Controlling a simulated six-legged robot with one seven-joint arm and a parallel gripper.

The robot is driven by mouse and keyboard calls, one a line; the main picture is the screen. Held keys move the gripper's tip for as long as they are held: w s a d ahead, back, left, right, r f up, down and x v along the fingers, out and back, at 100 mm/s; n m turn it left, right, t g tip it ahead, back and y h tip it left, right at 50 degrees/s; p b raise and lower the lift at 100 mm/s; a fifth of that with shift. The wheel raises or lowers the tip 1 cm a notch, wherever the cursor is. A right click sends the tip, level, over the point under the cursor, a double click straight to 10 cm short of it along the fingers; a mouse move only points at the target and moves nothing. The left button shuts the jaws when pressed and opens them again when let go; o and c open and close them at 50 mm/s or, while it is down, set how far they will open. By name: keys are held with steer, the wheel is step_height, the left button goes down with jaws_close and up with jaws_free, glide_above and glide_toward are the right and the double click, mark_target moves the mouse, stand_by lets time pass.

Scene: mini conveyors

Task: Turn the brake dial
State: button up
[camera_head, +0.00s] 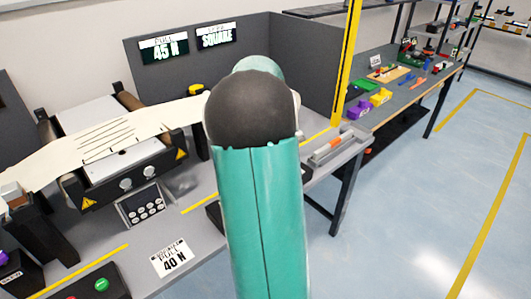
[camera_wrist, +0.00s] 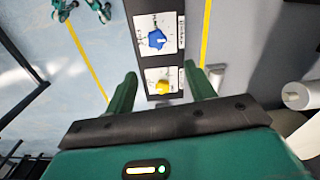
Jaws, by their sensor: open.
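In the wrist view a dark panel carries two dials on white plates: a blue dial (camera_wrist: 157,39) farther off and a yellow dial (camera_wrist: 162,87) closer to my gripper. The print beside them is too small to read, so I cannot tell which is the brake dial. My gripper (camera_wrist: 160,69) is open and empty, with one teal finger on each side of the panel in the picture. The yellow dial shows between the fingers; I see no contact. In the head view my arm hides the gripper and the dials.
The head view shows a machine with a pale web (camera_head: 105,135), a keypad (camera_head: 142,206), a "40 N" card (camera_head: 172,258) and a "45 N" display (camera_head: 164,48). A yellow post (camera_head: 346,65) stands right of my arm. A white roll (camera_wrist: 300,95) is at the wrist view's right.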

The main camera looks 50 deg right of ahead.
steer(key=shift+r, duration=2.9)
step_height(320, 180, up, 14)
steer(key=shift+a, duration=0.15)
steer(key=shift+s+f, duration=0.1)
steer(key=shift+f, duration=0.1)
steer(key=f+n, duration=0.6)
steer(key=f, duration=0.4)
steer(key=f+n, duration=0.7)
steer(key=f, duration=0.3)
steer(key=f+n, duration=0.6)
steer(key=f, duration=0.4)
steer(key=shift+a+f+n, duration=0.25)
steer(key=shift+f+n, duration=0.1)
steer(key=shift+n, duration=0.05)
